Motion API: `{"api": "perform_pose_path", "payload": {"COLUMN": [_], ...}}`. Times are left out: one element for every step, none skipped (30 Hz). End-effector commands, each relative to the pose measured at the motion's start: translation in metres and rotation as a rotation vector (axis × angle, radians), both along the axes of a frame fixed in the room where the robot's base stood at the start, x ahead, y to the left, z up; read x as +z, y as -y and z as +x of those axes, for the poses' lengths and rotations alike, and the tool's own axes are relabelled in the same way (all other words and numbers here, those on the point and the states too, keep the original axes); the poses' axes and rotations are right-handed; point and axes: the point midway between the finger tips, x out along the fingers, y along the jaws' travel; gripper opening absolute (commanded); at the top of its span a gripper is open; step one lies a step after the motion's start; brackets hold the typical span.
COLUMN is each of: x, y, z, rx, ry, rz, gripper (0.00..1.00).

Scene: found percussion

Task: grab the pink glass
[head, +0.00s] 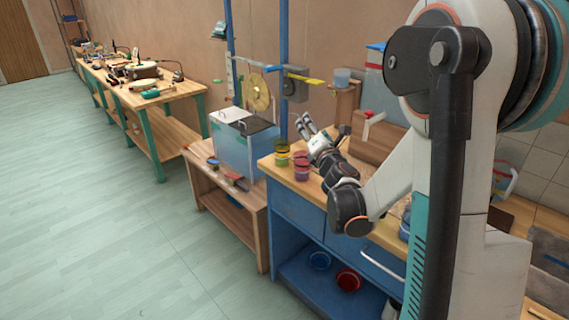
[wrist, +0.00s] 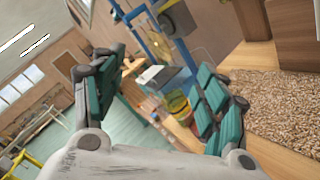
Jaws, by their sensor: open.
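The pink glass (head: 301,162) stands near the left end of the blue workbench's wooden top, in a small cluster with a yellow-green glass (head: 281,158). A purplish tone shows lower on the pink one; I cannot tell whether that is a separate glass. My gripper (head: 309,130) is open, above and slightly behind the glasses, apart from them. In the wrist view its two green-padded fingers (wrist: 160,82) are spread with nothing held between them. A yellow glass (wrist: 178,102) and a reddish one (wrist: 184,117) show small beyond, partly beside the right finger.
The blue workbench (head: 297,209) has a low shelf with a red bowl (head: 348,280) and a blue bowl (head: 320,261). A clear bin (head: 236,150) stands on the wooden table at left. A gold disc (head: 256,92) hangs behind. The floor at left is open.

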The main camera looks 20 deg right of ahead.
Motion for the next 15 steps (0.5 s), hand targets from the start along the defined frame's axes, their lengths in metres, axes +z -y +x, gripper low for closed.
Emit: {"api": "perform_pose_path", "payload": {"x": [-0.015,-0.023,-0.035,-0.044,-0.054,-0.067,-0.076,-0.086,-0.097,-0.105,-0.113,-0.122,-0.127,-0.132,-0.137], "y": [0.008,0.010,0.013,0.015,0.016,0.019,0.020,0.021,0.022,0.023,0.023,0.024,0.025,0.025,0.025], "z": [0.004,0.005,0.007,0.007,0.008,0.008,0.007,0.007,0.005,0.005,0.004,0.003,0.002,0.001,0.000], "rx": [0.015,0.026,0.042,0.055,0.067,0.083,0.095,0.107,0.122,0.132,0.142,0.153,0.159,0.166,0.174], "ry": [-0.012,-0.020,-0.032,-0.041,-0.051,-0.065,-0.076,-0.085,-0.097,-0.105,-0.114,-0.123,-0.129,-0.134,-0.140], "rz": [-0.095,-0.154,-0.233,-0.291,-0.348,-0.421,-0.472,-0.521,-0.579,-0.617,-0.653,-0.694,-0.718,-0.740,-0.762], "gripper": [0.67,0.67,0.67,0.67,0.67,0.67,0.67,0.67,0.67,0.67,0.67,0.67,0.67,0.67,0.67]}}
